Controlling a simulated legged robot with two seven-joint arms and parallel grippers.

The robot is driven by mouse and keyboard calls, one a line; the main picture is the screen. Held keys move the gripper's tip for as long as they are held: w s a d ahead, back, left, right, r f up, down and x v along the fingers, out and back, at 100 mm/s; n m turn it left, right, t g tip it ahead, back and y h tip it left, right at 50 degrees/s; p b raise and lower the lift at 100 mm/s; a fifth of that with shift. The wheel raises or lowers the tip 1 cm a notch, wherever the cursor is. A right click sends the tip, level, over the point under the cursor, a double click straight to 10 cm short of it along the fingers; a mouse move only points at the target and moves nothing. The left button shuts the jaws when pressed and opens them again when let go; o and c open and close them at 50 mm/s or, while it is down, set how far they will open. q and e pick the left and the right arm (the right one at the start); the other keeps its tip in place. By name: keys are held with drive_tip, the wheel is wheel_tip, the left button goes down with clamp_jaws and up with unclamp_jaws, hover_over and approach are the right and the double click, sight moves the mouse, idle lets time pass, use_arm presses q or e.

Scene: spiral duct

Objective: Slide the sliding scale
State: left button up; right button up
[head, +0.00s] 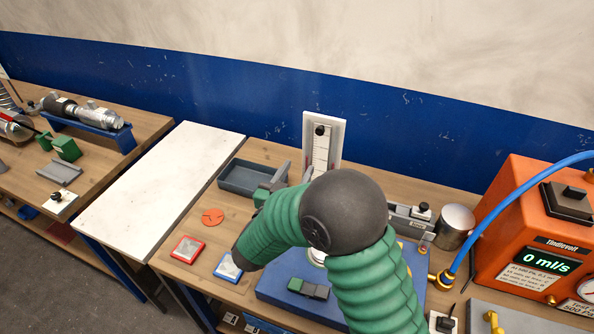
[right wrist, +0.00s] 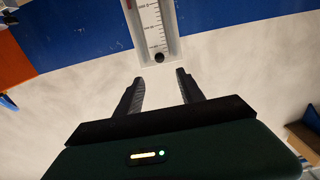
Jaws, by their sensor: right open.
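The sliding scale (head: 320,150) is a white upright plate with a ruled strip and a black knob (head: 319,130) near its top. It stands at the back of the wooden bench against the wall. In the right wrist view the scale (right wrist: 153,25) appears inverted, with its knob (right wrist: 159,57) towards the fingers. My right gripper (head: 296,170) is open and empty, in front of the scale and lower than the knob in the head view. In the right wrist view its fingers (right wrist: 161,76) point towards the knob, apart from it. My left gripper is not in view.
My right arm hides part of the bench middle. A grey tray (head: 244,178) lies left of the scale. A metal cup (head: 455,226) and an orange device (head: 535,225) with a blue hose stand right. A blue base (head: 275,291) is in front. The white table (head: 150,185) is clear.

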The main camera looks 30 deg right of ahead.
drive_tip(key=b, duration=0.2)
drive_tip(key=p, duration=0.5)
approach(319, 132)
drive_tip(key=x, duration=0.8)
drive_tip(key=shift+w+d, duration=0.15)
drive_tip(key=shift+d, duration=0.1)
drive_tip(key=shift+w+d, duration=0.3)
drive_tip(key=shift+a, duration=0.1)
drive_tip(key=shift+c, duration=0.8)
clamp_jaws()
